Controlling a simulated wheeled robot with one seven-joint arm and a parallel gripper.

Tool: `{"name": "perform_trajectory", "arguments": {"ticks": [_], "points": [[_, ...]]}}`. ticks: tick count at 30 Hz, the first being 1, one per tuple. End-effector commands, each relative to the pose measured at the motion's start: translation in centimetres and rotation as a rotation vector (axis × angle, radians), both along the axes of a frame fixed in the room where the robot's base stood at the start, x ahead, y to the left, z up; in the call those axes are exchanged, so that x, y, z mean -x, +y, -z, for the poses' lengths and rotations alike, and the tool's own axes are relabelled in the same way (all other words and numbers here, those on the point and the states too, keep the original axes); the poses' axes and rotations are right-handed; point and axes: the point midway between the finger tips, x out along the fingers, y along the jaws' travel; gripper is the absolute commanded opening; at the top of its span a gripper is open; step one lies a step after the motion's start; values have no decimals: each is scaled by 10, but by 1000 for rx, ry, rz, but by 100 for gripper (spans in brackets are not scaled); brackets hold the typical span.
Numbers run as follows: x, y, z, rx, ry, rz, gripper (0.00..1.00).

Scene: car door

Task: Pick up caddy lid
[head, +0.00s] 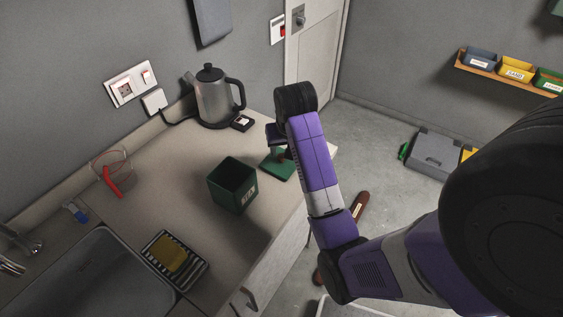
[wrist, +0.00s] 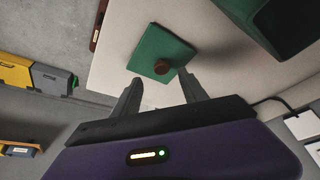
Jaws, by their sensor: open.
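The caddy lid is a flat green square with a round brown knob. It lies on the counter in the head view (head: 279,165), partly hidden by my arm. In the wrist view the lid (wrist: 158,50) shows just beyond my fingertips, with its knob (wrist: 162,67) near the gap between them. My gripper (wrist: 160,85) is open and empty, above the counter, with the fingers on either side of the knob's line. The dark green caddy (head: 232,187) stands open-topped on the counter, left of the lid.
A kettle (head: 214,97) stands at the back of the counter. The counter's edge (head: 296,213) is close to the lid's right.

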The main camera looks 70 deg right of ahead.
Motion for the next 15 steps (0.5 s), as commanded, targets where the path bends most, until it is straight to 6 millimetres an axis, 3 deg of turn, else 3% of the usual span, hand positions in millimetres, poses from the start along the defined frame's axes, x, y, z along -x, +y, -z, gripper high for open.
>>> {"name": "perform_trajectory", "arguments": {"ticks": [15], "points": [[-15,-18,51,1,-2,-1,51]]}}
